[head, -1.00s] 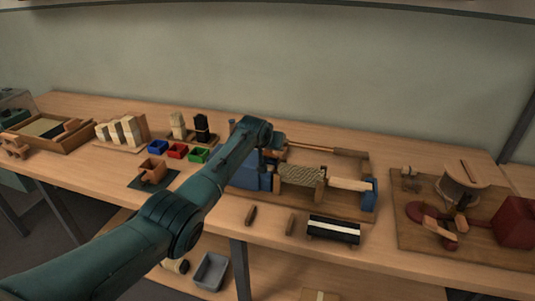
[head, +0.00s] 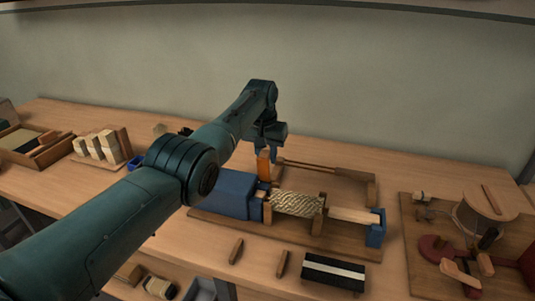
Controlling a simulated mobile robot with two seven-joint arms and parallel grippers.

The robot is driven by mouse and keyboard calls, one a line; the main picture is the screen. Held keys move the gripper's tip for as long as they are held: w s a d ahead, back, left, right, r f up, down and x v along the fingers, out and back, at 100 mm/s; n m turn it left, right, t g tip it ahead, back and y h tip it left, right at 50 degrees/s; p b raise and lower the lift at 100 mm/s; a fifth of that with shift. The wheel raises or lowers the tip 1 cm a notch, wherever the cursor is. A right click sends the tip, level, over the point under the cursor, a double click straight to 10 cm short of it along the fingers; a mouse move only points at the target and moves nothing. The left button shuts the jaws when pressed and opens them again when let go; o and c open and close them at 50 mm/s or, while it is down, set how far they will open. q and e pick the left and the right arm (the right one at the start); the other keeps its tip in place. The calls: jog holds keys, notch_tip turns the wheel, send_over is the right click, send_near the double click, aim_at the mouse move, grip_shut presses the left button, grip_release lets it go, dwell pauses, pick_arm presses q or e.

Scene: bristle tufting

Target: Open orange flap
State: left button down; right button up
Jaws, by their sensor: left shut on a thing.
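The orange flap (head: 263,164) stands upright at the right end of a blue box (head: 225,192), beside the roller bench. My left gripper (head: 266,149) reaches down over it from above and is shut on its upper part, with the fingertips partly hidden by the wrist. The lower edge of the flap, near the box, is hard to make out. My right gripper is not in view.
A rope-wrapped roller (head: 297,203) lies right of the flap, with a wooden rod (head: 310,167) behind it. A black-and-white brush (head: 334,272) and two small wooden pegs lie in front. A reel machine (head: 485,212) stands at right. My arm hides the bench's left middle.

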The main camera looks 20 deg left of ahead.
pick_arm(q)
jog(key=shift+f, duration=0.1)
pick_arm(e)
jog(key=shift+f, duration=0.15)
pick_arm(q)
jog(key=c, duration=1.1)
grip_release()
jog(key=shift+c, duration=0.2)
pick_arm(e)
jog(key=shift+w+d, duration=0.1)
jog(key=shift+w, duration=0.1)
pick_arm(q)
jog(key=shift+w, duration=0.1)
jog(key=shift+r+p, duration=0.45)
jog(key=shift+r, duration=0.1)
jog(key=shift+s+r+p, duration=0.25)
jog(key=shift+r+p, duration=0.65)
jog(key=shift+r, duration=0.15)
notch_tip(320, 180, up, 10)
jog(key=s+b, duration=0.1)
jog(key=shift+s, duration=0.35)
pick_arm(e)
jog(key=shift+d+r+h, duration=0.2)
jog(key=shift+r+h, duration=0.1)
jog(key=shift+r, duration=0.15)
pick_arm(q)
jog(key=shift+f, duration=0.15)
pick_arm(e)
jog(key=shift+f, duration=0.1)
